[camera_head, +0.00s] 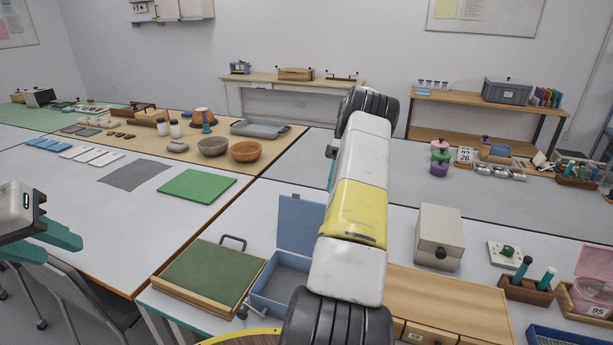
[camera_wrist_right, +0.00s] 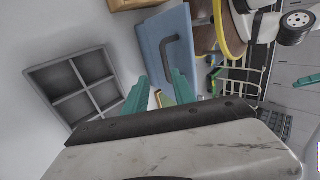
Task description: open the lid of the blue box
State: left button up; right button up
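The blue box (camera_head: 278,291) stands on the near table in the head view, left of my right arm. Its blue lid (camera_head: 297,226) is raised, standing about upright at the back, and the grey inside shows. My arm hides the box's right side. In the right wrist view, a blue panel (camera_wrist_right: 160,38) with a dark bar handle lies beyond my right gripper (camera_wrist_right: 159,84); I cannot tell which part it is. That gripper's teal fingers are apart, with no clear hold on anything. My left gripper (camera_head: 48,240) is at the far left, open, empty and away from the box.
A green-topped wooden board (camera_head: 212,272) lies close left of the box. A wooden drawer unit (camera_head: 450,300) and a beige box (camera_head: 438,238) stand right of my arm. A grey compartment tray (camera_wrist_right: 72,62) shows in the wrist view.

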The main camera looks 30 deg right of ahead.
jog(key=shift+v, duration=1.05)
